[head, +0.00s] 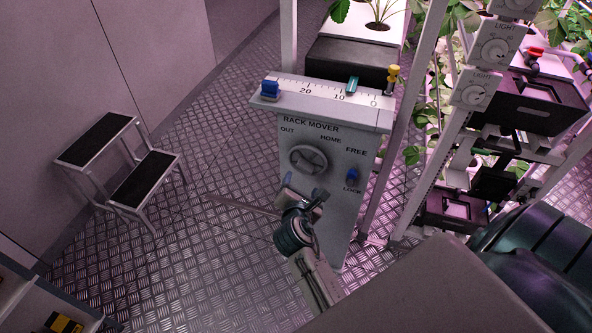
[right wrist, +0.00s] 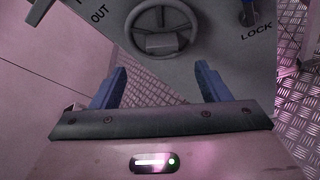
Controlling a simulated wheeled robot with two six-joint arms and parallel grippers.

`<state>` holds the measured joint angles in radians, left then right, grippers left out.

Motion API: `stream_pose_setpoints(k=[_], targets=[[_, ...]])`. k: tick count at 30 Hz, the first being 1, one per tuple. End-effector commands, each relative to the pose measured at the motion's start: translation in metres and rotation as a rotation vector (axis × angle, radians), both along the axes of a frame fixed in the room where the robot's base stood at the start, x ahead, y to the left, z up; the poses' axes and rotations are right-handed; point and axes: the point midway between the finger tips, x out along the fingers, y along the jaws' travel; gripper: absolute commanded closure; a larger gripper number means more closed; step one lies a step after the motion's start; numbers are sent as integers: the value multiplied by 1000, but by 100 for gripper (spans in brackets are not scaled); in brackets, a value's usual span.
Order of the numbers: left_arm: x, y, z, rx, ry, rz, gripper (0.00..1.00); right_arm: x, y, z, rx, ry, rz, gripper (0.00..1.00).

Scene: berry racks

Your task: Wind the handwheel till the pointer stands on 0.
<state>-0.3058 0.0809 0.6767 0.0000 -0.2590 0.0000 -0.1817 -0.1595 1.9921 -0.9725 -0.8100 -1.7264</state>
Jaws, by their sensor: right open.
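The grey handwheel (head: 308,159) is on the front of the rack mover panel (head: 335,215), and it also shows at the top of the right wrist view (right wrist: 160,42). The teal pointer (head: 352,84) stands on the white scale (head: 318,92) between 10 and 0, seemingly nearer 10. My right gripper (head: 302,194) is below the handwheel in the head view. In the right wrist view its blue fingers (right wrist: 160,82) are apart and empty, with the handwheel beyond their tips. My left gripper is not in view.
A blue lever (head: 352,177) sits between FREE and LOCK, closer to the LOCK word. A step stool (head: 151,179) stands left. Plant racks (head: 468,90) stand right. The floor between is clear.

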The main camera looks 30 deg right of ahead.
Motion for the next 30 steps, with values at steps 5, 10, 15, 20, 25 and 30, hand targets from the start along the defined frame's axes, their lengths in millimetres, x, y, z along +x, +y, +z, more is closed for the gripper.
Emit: stream_pose_setpoints(k=[5,10,15,20,25,30], targets=[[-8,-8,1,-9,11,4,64,22,-18,-9,-4,1,2,31],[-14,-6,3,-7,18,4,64,48,-37,-20,-2,1,1,31],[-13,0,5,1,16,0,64,66,-50,-29,2,1,1,31],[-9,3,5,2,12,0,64,74,-57,-34,3,1,1,31],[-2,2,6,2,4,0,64,76,-58,-34,4,0,1,31],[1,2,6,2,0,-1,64,76,-58,-34,5,1,1,39]])
